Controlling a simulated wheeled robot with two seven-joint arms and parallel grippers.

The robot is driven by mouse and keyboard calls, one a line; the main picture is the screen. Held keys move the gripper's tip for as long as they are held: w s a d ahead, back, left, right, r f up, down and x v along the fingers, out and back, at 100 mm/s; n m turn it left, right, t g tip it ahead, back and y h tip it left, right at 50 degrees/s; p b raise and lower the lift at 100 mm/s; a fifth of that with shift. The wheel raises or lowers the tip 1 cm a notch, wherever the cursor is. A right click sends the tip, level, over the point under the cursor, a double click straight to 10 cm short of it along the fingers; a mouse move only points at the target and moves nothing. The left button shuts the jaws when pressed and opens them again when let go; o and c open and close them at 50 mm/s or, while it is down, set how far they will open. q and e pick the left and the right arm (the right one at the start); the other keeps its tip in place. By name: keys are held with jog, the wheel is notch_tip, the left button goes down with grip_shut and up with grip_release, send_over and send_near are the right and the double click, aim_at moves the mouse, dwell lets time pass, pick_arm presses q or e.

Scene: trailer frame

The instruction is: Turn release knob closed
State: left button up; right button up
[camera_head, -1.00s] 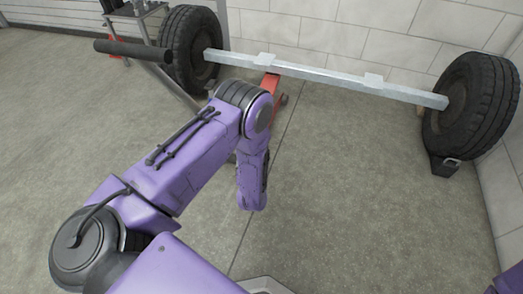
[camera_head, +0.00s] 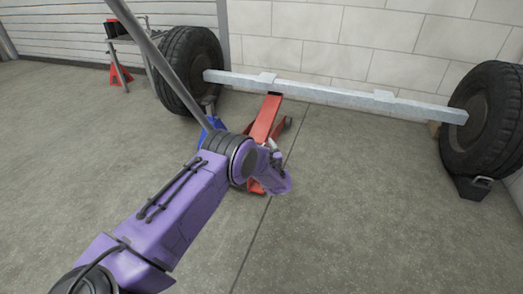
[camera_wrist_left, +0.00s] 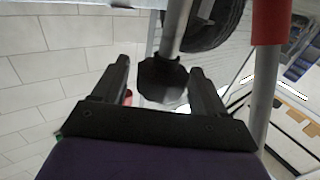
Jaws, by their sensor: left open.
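In the left wrist view a black, many-sided knob (camera_wrist_left: 162,82) sits on the end of a grey rod (camera_wrist_left: 176,32). My left gripper (camera_wrist_left: 159,68) is open, with one finger on either side of the knob. I see a gap beside the knob on both sides; whether it touches either finger is unclear. In the head view a red floor jack (camera_head: 264,118) stands under the middle of the metal axle beam (camera_head: 330,92), partly behind my left arm. The knob cannot be made out there. My right gripper is not in view.
A left tyre (camera_head: 186,65) and a right tyre (camera_head: 490,115) stand at the beam's ends. A long dark pole (camera_head: 155,52) slants down towards my left arm. A red stand (camera_head: 119,75) is at the upper left. The floor in front is clear.

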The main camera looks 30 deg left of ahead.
pick_arm(q)
jog(key=shift+w+a, duration=0.45)
jog(key=shift+a, duration=0.1)
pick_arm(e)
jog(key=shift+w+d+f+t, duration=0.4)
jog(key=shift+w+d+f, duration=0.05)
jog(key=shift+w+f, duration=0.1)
